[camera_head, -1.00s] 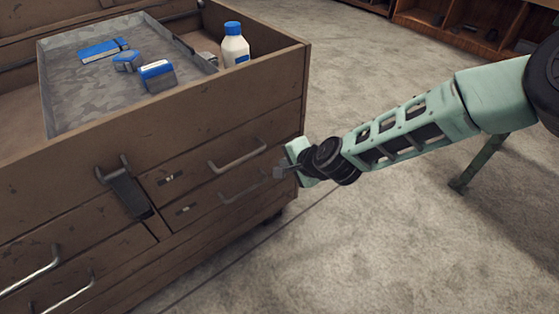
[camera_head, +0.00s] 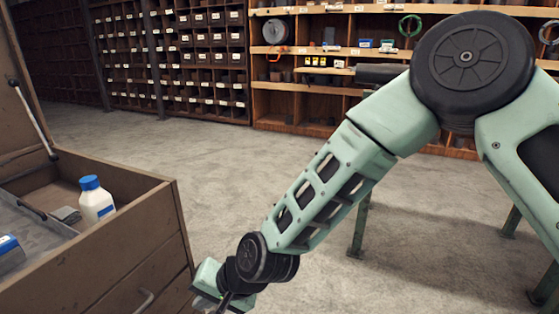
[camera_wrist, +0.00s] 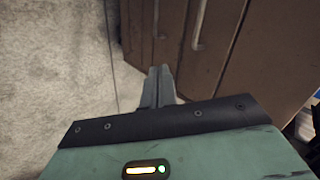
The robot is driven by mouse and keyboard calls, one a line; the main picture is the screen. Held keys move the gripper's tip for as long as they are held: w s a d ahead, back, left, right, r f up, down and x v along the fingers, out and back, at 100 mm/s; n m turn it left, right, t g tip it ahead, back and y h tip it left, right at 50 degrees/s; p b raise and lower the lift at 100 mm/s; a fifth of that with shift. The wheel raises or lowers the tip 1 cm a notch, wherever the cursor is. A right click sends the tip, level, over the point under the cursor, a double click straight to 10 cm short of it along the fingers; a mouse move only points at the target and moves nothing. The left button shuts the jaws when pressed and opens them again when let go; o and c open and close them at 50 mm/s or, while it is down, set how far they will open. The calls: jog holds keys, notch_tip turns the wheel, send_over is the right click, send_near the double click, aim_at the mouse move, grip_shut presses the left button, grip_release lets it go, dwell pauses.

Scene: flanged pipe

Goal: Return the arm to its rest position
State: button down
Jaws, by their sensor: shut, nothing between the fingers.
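My gripper (camera_wrist: 159,75) is shut and empty in the wrist view, its two fingers side by side. In the head view my gripper (camera_head: 222,303) is at the bottom edge, its fingertips partly cut off. It is close to the right side of the wooden tool chest (camera_head: 130,250), which also shows in the wrist view (camera_wrist: 268,50). I cannot tell how wide the gap to the chest is. My arm slopes from the upper right down to the gripper.
A white bottle with a blue cap (camera_head: 96,203) stands in the open chest top. A drawer handle (camera_head: 144,301) sticks out of its front. Shelves (camera_head: 300,95) line the back wall. Green legs (camera_head: 360,228) stand at right. The concrete floor between is clear.

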jog(key=s+d+r+n+g+h, duration=0.1)
jog(key=s+d+r+n+h, duration=0.3)
jog(key=d, duration=0.6)
jog(key=s+d+r+n+h, duration=0.1)
jog(key=s+d+r, duration=0.5)
jog(key=d, duration=0.4)
jog(key=s+d+r+n+g+h, duration=0.1)
jog(key=s+d+r+n+h, duration=0.2)
jog(key=s+d, duration=0.5)
notch_tip(320, 180, up, 27)
jog(key=w+d+p, duration=0.1)
jog(key=w+p, duration=0.1)
jog(key=p, duration=2.5)
jog(key=shift+w+d+r+y, duration=0.2)
jog(key=shift+d+y, duration=0.1)
jog(key=shift+y, duration=0.1)
